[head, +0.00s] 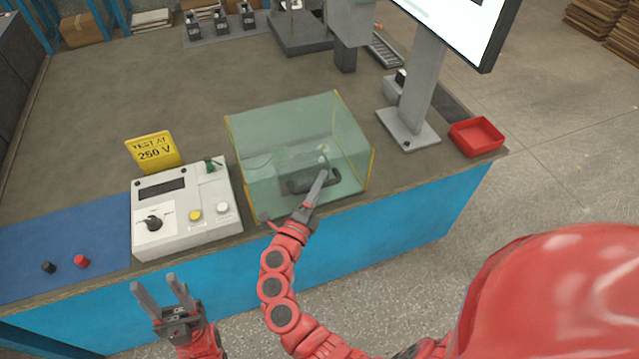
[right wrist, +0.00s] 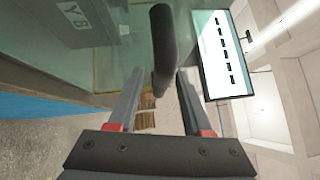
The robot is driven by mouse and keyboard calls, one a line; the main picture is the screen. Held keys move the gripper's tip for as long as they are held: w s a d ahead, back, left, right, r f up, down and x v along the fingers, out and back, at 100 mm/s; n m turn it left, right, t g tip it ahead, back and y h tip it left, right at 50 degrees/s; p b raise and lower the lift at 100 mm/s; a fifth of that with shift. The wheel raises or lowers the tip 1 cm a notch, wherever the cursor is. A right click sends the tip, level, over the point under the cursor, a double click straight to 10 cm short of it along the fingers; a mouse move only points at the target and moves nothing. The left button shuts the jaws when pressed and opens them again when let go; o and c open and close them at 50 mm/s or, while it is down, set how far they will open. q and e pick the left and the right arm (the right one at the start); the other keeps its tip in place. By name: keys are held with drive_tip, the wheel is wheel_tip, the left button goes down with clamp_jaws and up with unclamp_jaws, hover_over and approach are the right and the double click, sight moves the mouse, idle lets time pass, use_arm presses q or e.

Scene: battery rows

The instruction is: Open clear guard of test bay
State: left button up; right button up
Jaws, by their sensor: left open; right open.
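The clear guard (head: 290,125) is a greenish see-through box with yellow edges at the front of the bench. It appears closed over the test bay. A dark handle (head: 300,186) is on its front face. My right gripper (head: 324,176) is at the handle with its fingers open. In the right wrist view the dark handle (right wrist: 163,50) stands between or just beyond the fingertips of the right gripper (right wrist: 160,78); I cannot tell if they touch it. My left gripper (head: 162,284) is open and empty, in front of the bench at lower left.
A white control box (head: 180,240) with a knob and buttons stands left of the guard. Behind it is a yellow sign (head: 153,150) reading "TEST AT 250 V". A monitor stand (head: 412,125) and a red tray (head: 477,137) are to the right. The bench's middle left is clear.

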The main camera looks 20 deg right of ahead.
clamp_jaws()
idle(1.4)
